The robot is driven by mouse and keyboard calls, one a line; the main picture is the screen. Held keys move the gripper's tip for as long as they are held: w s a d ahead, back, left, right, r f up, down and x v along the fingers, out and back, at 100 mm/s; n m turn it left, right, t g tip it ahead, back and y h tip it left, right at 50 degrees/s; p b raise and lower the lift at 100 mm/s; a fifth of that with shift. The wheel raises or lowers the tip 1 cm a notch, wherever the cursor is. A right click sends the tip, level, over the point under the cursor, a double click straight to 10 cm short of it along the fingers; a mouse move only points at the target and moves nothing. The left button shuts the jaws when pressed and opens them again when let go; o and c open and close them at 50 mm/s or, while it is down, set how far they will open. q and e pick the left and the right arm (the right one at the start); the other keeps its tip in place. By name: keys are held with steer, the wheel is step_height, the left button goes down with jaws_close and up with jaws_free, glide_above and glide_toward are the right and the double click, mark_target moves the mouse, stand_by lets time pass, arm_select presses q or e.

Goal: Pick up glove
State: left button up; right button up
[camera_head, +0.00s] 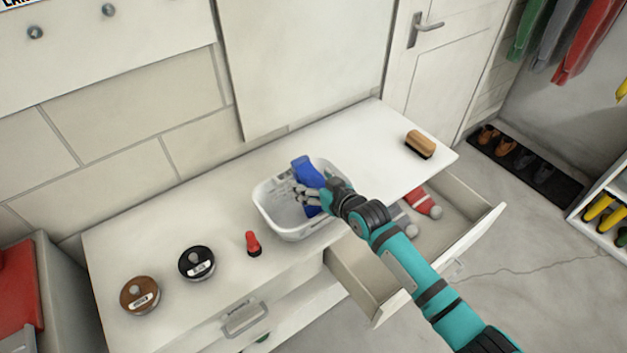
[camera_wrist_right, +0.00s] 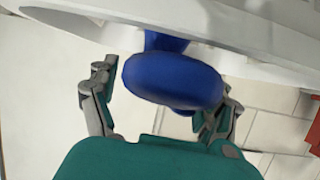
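A blue glove (camera_head: 304,174) stands partly in a white basin (camera_head: 268,216) on the cabinet top, its upper end above the rim. My right gripper (camera_head: 304,193) reaches over the basin from the right, its fingers at the glove. In the right wrist view the glove (camera_wrist_right: 172,80) lies between the two spread fingers of the right gripper (camera_wrist_right: 166,82). A gap shows on the left side; the right finger is close to the glove, and I cannot tell if it touches. My left gripper is not in view.
An open drawer (camera_head: 455,242) with red and grey items lies below my right arm. A brush (camera_head: 420,145) lies at the right end of the top. A red-and-black item (camera_head: 253,243) and two round tins (camera_head: 197,263) (camera_head: 139,295) stand left of the basin.

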steer(key=c, duration=1.2)
steer(key=shift+r, duration=0.6)
steer(key=shift+c, duration=0.3)
step_height(320, 180, up, 2)
steer(key=shift+r+b, duration=0.2)
steer(key=shift+b, duration=0.4)
steer(key=s+r+b, duration=0.1)
steer(key=s+b, duration=0.1)
steer(key=s, duration=1.4)
steer(key=shift+d+r, duration=0.2)
steer(key=shift+d, duration=0.2)
step_height(320, 180, up, 4)
steer(key=p, duration=0.3)
glide_above(308, 169)
steer(key=s, duration=0.2)
steer(key=shift+s+d+f, duration=0.1)
steer(key=shift+s+d, duration=0.05)
steer(key=shift+d, duration=0.25)
step_height(308, 169, down, 6)
steer(key=b, duration=0.6)
